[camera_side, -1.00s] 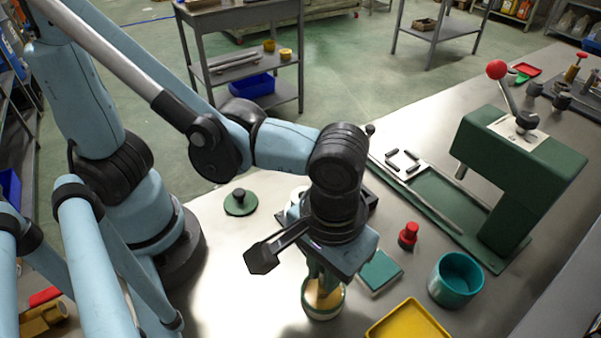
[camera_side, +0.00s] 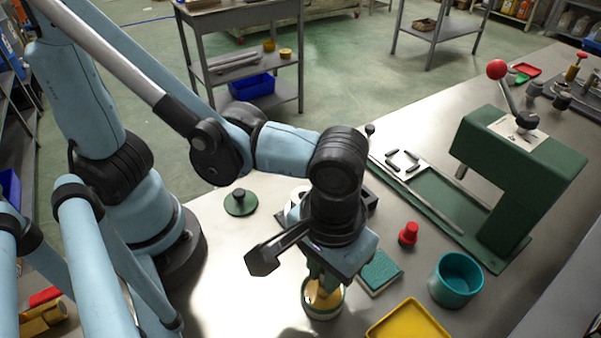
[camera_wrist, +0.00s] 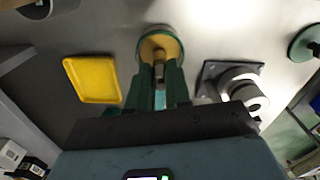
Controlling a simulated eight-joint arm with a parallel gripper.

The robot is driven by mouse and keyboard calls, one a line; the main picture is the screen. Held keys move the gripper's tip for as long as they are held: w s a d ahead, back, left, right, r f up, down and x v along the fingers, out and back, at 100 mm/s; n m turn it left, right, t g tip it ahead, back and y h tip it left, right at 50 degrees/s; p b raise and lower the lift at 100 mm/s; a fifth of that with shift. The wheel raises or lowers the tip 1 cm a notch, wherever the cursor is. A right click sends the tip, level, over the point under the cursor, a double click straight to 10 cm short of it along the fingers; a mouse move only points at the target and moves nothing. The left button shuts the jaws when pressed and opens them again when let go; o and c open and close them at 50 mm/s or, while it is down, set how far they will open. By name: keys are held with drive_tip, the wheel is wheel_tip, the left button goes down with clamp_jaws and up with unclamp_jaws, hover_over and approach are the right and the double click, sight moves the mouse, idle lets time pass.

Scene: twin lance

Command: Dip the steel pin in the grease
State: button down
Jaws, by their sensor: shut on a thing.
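The grease pot (camera_side: 322,313) is a round green-rimmed pot with yellow-tan grease (camera_side: 311,293), standing on the bench below my gripper. The pot (camera_wrist: 143,49) also shows straight ahead of the fingers in the wrist view. My gripper (camera_wrist: 159,80) points down over the pot and is shut on the steel pin (camera_wrist: 159,69). A short length of the pin shows between the fingertips, against the grease. In the side view my gripper (camera_side: 322,281) hides the pin, and I cannot tell how deep its tip is.
A teal pad (camera_side: 381,273), a red-knobbed piece (camera_side: 408,234), a teal cup (camera_side: 441,283) and a yellow tray (camera_side: 408,322) stand close to the right. A green lever press (camera_side: 520,150) stands farther right. A green knobbed disc (camera_side: 240,207) lies on the left.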

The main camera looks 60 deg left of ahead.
drive_tip(key=shift+r, duration=3.5)
drive_tip(key=shift+r, duration=0.3)
wheel_tip(320, 180, up, 9)
drive_tip(key=w+a+m, duration=0.1)
drive_tip(key=w+a, duration=0.6)
drive_tip(key=a, duration=0.4)
drive_tip(key=w+a+m, duration=0.1)
drive_tip(key=w+a, duration=0.7)
drive_tip(key=a, duration=0.4)
drive_tip(key=shift+s+d+f, duration=0.1)
drive_tip(key=shift+d+f, duration=0.05)
drive_tip(key=shift+f, duration=1.1)
drive_tip(key=shift+s+d+f, duration=0.1)
drive_tip(key=shift+f, duration=1.15)
